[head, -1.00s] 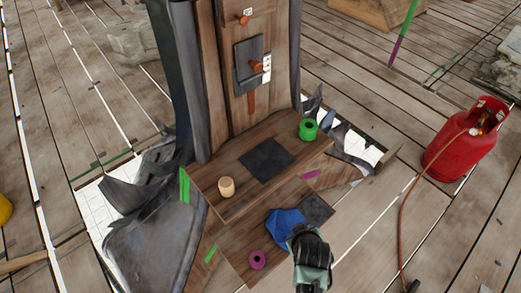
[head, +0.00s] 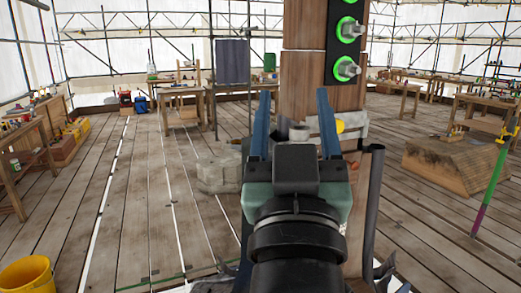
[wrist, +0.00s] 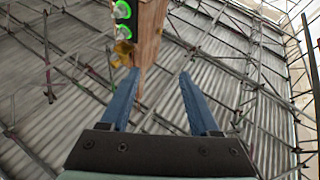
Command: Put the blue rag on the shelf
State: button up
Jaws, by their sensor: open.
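My gripper (head: 294,95) is raised in front of the wooden post (head: 308,72) in the head view, its two blue fingers pointing up and spread apart. In the wrist view my gripper (wrist: 160,74) is open with nothing between the fingers, facing the ceiling and the upper post (wrist: 150,35). The blue rag is in neither current view. The ledges at the foot of the post are also out of sight, below the picture or behind my arm, and I cannot make out the shelf.
Green-ringed bolts (head: 347,69) sit on a black strip on the post. A yellow bucket (head: 26,277) stands at lower left, a stone block (head: 218,175) left of the post. A wooden block (head: 462,163) and a green-purple pole (head: 490,185) are at right. Open floor lies left.

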jog(key=s+a+r+t+y, duration=0.1)
jog(key=s+a+r+t, duration=0.2)
jog(key=s+r, duration=0.6)
jog(key=shift+a+y, duration=0.3)
